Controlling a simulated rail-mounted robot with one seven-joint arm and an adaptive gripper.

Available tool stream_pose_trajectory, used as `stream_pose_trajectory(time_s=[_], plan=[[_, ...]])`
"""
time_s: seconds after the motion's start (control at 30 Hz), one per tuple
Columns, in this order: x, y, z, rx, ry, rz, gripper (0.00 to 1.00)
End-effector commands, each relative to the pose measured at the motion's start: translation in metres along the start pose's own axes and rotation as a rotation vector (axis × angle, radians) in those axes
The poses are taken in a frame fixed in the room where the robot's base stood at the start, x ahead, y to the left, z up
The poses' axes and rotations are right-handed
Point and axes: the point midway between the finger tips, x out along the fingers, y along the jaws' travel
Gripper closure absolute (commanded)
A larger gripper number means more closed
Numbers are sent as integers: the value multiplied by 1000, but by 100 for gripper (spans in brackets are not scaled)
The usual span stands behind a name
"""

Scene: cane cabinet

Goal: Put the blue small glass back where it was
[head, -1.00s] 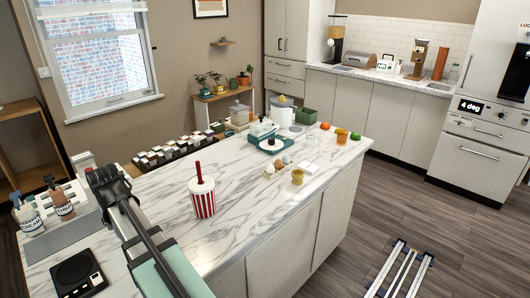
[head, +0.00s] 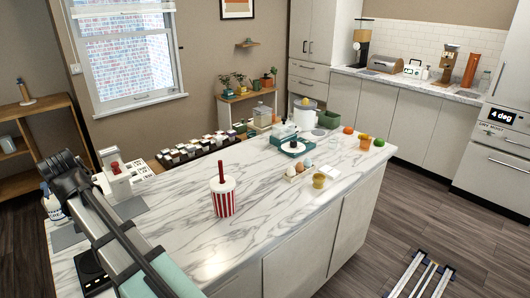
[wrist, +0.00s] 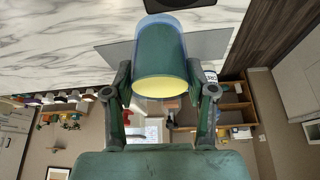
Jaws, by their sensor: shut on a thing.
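The blue small glass (wrist: 160,42) is between the two fingers of my gripper (wrist: 160,80) in the wrist view. It is see-through with a blue rim, and a yellow patch shows at its lower end. My gripper is shut on it. In the head view my gripper (head: 64,170) is at the left, over the left end of the marble counter (head: 180,235). I cannot make out the glass there.
A black scale (head: 92,270) and a white bottle (head: 52,207) are partly behind my arm. A red-striped cup (head: 223,200) stands mid-counter; marble around it is clear.

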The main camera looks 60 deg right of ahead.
Motion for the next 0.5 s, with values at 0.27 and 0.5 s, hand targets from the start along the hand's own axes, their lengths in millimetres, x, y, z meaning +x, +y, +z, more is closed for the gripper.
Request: stream_pose_trajectory(time_s=[0.27,0.5], plan=[[-17,-35,1,-50,1,-22,98],[-24,-51,4,-74,1,-33,98]])
